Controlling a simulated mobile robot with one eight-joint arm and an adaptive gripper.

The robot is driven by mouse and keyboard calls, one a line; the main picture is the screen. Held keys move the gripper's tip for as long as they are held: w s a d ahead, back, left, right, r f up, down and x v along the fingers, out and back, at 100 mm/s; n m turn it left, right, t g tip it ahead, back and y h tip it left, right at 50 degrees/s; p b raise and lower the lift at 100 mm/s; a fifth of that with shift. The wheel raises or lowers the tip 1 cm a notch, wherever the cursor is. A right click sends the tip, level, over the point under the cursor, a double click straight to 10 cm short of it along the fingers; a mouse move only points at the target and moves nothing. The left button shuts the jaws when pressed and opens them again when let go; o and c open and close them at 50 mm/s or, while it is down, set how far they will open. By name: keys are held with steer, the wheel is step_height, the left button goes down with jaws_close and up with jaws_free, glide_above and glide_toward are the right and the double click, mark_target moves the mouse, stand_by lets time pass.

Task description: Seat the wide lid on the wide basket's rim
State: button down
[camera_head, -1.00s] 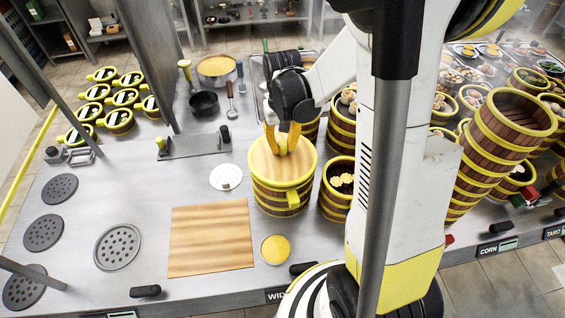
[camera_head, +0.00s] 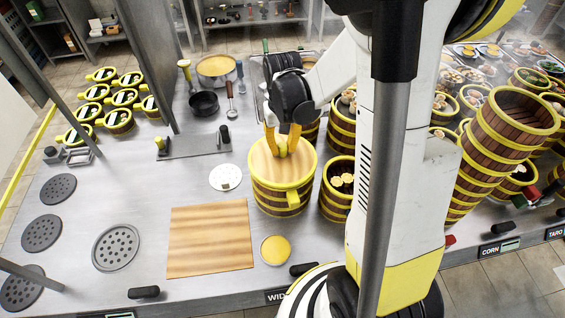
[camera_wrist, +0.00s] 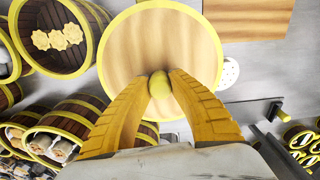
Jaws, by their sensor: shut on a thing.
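The wide lid (camera_head: 270,162) is a light wooden disc with a yellow rim and a yellow knob. It lies over the top of the wide basket (camera_head: 275,202), a dark wooden basket with yellow bands and a yellow handle at its front. In the head view the lid looks level and covers the opening; I cannot tell whether its edge rests fully on the rim. My gripper (camera_head: 283,143) is above the lid, shut on its knob. In the wrist view the lid (camera_wrist: 130,40) fills the middle, with the knob (camera_wrist: 159,85) between the fingertips.
A basket holding buns (camera_head: 340,200) stands close on the right. A tall tilted-looking tower of baskets (camera_head: 500,140) is further right. A wooden board (camera_head: 210,240), a small yellow disc (camera_head: 276,250) and a white perforated disc (camera_head: 225,177) lie left and in front. The left counter has free room.

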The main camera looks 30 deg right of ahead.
mark_target(283, 145)
steer(key=shift+f, duration=0.2)
steer(key=c, duration=1.2)
jaws_free()
steer(key=shift+c, duration=0.2)
step_height(283, 145, up, 12)
